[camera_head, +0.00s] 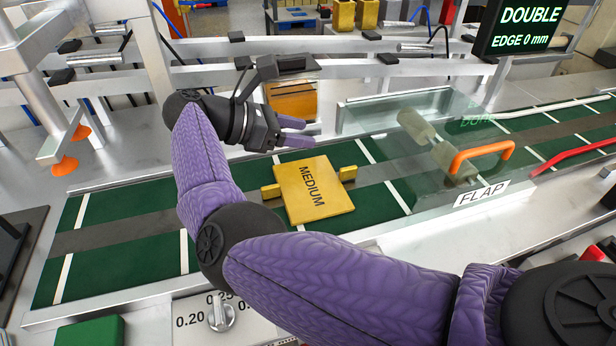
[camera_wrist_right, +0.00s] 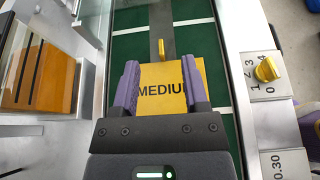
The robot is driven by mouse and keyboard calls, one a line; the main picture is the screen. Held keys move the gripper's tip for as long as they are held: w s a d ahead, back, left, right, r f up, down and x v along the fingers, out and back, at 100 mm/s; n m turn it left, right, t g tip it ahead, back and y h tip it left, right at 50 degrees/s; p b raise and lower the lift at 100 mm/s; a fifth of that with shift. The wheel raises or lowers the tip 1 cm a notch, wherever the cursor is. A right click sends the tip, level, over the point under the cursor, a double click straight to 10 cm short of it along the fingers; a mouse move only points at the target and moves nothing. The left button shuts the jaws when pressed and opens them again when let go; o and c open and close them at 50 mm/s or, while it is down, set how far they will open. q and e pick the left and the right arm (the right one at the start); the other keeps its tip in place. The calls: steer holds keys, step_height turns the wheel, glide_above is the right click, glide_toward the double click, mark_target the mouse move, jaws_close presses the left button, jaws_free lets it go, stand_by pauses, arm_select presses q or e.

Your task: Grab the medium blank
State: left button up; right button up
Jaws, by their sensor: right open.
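The medium blank (camera_head: 313,190) is a flat yellow plate marked MEDIUM, lying on the green conveyor belt with a small yellow tab at its left and right sides. My right gripper (camera_head: 295,132) is just behind and above the blank's far edge in the head view. In the right wrist view the blank (camera_wrist_right: 170,88) shows between and beyond the two purple fingers of my right gripper (camera_wrist_right: 160,90). The fingers are spread apart and the gripper is open; I cannot tell whether they touch the blank. My left gripper is not in view.
A clear flap with an orange handle (camera_head: 482,155) stands over the belt (camera_head: 140,200) to the right of the blank. Orange suction cups (camera_head: 65,165) hang at the left. A dial (camera_head: 221,315) is on the front panel. A DOUBLE display (camera_head: 530,28) is at the upper right.

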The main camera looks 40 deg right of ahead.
steer(key=b, duration=0.6)
glide_toward(342, 169)
steer(key=shift+s+f, duration=0.1)
steer(key=shift+s, duration=0.05)
steer(key=b+x, duration=0.1)
steer(key=x, duration=0.8)
steer(key=shift+d+f, duration=0.1)
steer(key=shift+d, duration=0.2)
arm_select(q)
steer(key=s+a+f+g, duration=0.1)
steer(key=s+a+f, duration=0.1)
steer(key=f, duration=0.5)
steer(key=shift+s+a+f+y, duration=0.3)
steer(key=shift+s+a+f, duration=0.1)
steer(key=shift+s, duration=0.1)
arm_select(e)
jaws_close()
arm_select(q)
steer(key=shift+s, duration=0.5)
